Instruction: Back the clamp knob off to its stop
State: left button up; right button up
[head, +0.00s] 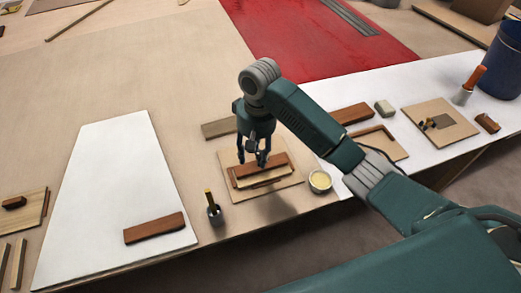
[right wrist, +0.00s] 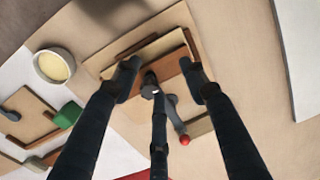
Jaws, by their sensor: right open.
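A pale wooden board (head: 290,184) at the near edge of the bench carries a red-brown wooden strip and a pale strip, which also show in the right wrist view (right wrist: 150,62). My right gripper (head: 254,160) is open, pointing down over this work, its fingers spread on both sides of a small grey clamp. In the right wrist view, the clamp (right wrist: 172,108) shows between the fingers, with a small red knob (right wrist: 184,140) at its end. A middle finger covers part of the clamp. I cannot tell whether any finger touches it. My left gripper is not in view.
A tin of pale paste (head: 320,181) stands just right of the board, and a dark pot with a brush (head: 214,212) stands to its left. A brown block (head: 154,228) lies on a white sheet (head: 110,190). A blue bucket (head: 502,65) stands far right.

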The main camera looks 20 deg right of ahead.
aim_at(261, 151)
jog(key=w+d+r+m, duration=0.1)
jog(key=w+d+r, duration=0.2)
jog(key=r, duration=0.4)
jog(key=shift+h, duration=0.4)
notch_tip(261, 151, down, 11)
jog(key=shift+w+p, duration=0.15)
jog(key=shift+p, duration=0.85)
grip_shut()
